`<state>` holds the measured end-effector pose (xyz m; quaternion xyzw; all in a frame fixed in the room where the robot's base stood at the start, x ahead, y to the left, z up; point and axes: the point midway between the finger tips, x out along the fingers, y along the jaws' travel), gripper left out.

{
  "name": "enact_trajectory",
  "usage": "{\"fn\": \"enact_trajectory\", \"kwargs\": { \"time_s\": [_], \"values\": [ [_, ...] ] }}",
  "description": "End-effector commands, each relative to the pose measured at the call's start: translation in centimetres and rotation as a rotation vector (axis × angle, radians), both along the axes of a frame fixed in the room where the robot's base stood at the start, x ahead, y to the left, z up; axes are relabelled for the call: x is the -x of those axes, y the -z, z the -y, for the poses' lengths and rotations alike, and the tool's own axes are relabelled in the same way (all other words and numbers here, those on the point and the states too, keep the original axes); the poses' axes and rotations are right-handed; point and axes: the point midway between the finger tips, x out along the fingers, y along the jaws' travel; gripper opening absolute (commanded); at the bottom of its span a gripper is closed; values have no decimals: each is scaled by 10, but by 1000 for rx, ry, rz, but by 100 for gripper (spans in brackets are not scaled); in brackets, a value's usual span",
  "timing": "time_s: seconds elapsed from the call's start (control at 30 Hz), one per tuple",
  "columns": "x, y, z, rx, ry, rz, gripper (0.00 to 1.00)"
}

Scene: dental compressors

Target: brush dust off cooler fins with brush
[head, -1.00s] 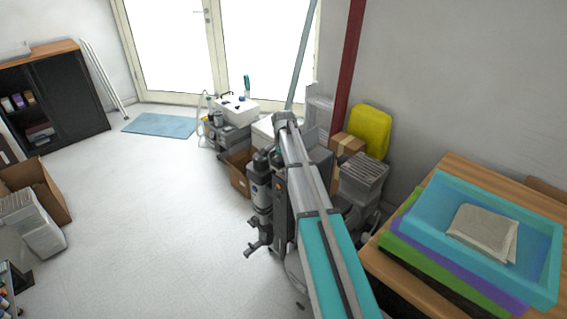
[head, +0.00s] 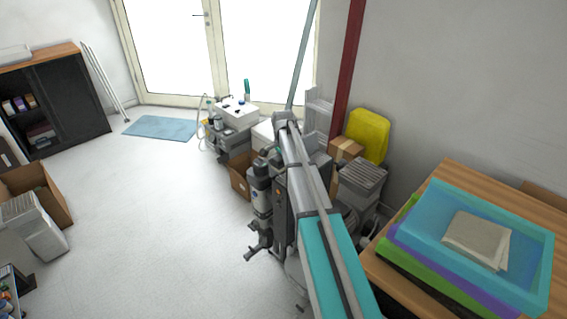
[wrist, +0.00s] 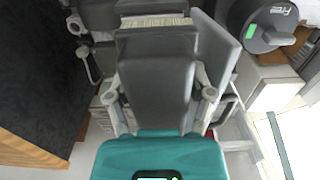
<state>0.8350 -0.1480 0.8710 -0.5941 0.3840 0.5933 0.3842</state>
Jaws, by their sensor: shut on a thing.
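My gripper (wrist: 157,94) shows in the wrist view, with its two grey fingers closed on the sides of a dark grey brush (wrist: 155,78). A pale strip of bristles (wrist: 155,21) lies across the brush's far end. In the head view my arm reaches toward the equipment by the wall, and my gripper and the brush cannot be made out. A compressor unit with dark and grey cylinders (head: 261,195) stands just left of my arm. I cannot clearly identify the cooler fins or any dust on them, nor whether the bristles touch anything.
Stacked coloured trays (head: 535,235) sit on a wooden table (head: 455,175) at right. A grey ridged box (head: 362,172), a yellow container (head: 369,135) and a red post (head: 348,70) are near the wall. A cardboard box (head: 240,175) is beside the compressor.

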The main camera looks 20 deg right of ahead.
Motion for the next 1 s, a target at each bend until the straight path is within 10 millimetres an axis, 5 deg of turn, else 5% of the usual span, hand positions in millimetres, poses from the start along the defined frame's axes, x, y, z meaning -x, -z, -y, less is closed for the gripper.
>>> {"fn": "enact_trajectory", "kwargs": {
  "time_s": [0.2, 1.0],
  "values": [
    [0, -16, 0, 0, 0, 0, 31],
    [0, -24, 0, 0, 0, 0, 31]
  ]
}}
